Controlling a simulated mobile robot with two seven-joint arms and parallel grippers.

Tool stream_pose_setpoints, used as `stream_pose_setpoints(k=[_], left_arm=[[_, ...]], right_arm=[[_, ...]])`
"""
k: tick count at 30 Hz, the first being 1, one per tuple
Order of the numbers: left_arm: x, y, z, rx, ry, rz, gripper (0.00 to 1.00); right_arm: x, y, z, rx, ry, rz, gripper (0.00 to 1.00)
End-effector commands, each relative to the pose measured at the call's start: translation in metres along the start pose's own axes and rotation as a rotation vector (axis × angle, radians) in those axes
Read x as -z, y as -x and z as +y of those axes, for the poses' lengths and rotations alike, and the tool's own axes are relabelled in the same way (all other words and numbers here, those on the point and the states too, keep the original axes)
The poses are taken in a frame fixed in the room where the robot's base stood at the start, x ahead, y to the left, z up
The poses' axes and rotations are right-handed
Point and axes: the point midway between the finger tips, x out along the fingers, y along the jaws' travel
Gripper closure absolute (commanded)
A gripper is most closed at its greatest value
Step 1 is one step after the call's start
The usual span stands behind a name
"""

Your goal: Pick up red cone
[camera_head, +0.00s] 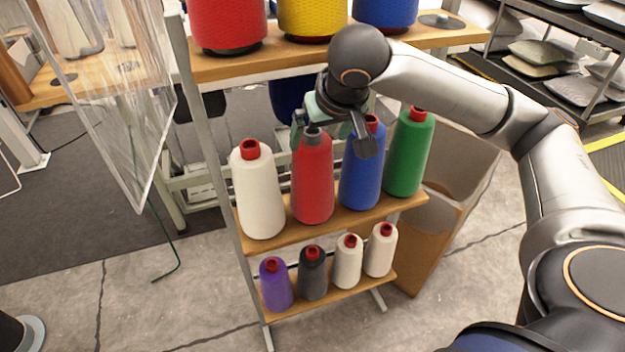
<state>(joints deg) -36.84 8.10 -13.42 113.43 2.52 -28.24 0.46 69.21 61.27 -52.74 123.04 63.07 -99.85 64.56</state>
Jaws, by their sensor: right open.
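The red cone (313,187) stands upright on the middle shelf, between a white cone (259,198) on its left and a blue cone (361,178) on its right. My right gripper (333,136) is open at the top of the red cone, with one finger by its left side and the other in front of the blue cone. The picture does not show whether the fingers touch the red cone. The gripper hides part of the blue cone's top. My left gripper is not in view.
A green cone (409,152) stands right of the blue one. Small cones, one of them purple (276,284), stand on the lower shelf (330,299). Large red (228,22) and yellow (312,16) spools stand on the top shelf (262,64). A clear panel (110,100) hangs at left.

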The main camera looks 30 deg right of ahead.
Motion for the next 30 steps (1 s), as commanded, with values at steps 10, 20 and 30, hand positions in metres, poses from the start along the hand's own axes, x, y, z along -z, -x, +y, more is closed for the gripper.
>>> stream_pose_setpoints(k=[10,20,30], left_arm=[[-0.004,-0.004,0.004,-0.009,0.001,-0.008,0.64],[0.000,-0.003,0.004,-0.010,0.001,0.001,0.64],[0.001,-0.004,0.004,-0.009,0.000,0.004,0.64]], right_arm=[[0.012,-0.037,0.000,0.000,0.001,-0.002,0.00],[0.012,-0.037,0.000,0.000,0.002,-0.001,0.10],[0.012,-0.037,0.000,0.000,0.001,-0.001,0.48]])
